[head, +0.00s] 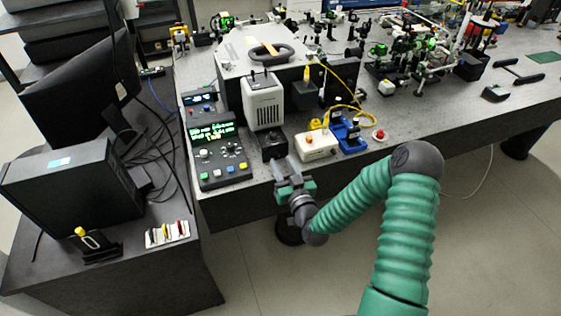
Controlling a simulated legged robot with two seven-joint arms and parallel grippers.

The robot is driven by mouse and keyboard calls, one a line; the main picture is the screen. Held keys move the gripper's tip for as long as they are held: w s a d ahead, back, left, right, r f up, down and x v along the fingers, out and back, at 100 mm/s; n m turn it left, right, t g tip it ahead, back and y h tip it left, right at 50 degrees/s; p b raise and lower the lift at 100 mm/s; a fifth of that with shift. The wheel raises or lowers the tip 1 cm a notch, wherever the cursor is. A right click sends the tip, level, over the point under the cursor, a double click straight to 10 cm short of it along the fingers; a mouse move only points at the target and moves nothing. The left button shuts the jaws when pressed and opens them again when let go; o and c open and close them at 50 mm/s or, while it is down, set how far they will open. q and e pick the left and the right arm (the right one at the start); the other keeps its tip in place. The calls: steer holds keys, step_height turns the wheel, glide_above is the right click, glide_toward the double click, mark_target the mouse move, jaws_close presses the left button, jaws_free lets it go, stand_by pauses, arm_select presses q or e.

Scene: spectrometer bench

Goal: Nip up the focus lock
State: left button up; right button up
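My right gripper (284,165) reaches in from the lower right to the bench's front edge. Its two pale fingers look spread apart, with nothing visible between them. Just beyond the fingertips stands a small black block with a knob (274,145), at the foot of the white spectrometer unit (264,102). I cannot tell whether this knob is the focus lock; no label is readable. I cannot tell whether the fingers touch the block. A blue stage (348,133) with small knobs stands further right. My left gripper is not in view.
A control box with a green display (218,150) stands left of the gripper. A white box with an orange button (316,145) and a red button (379,135) sit to the right. Yellow fibre (345,108) loops behind. Dense optics fill the back; the bench's front right is clearer.

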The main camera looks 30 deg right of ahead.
steer(key=shift+x, duration=1)
steer(key=shift+a, duration=0.2)
jaws_close()
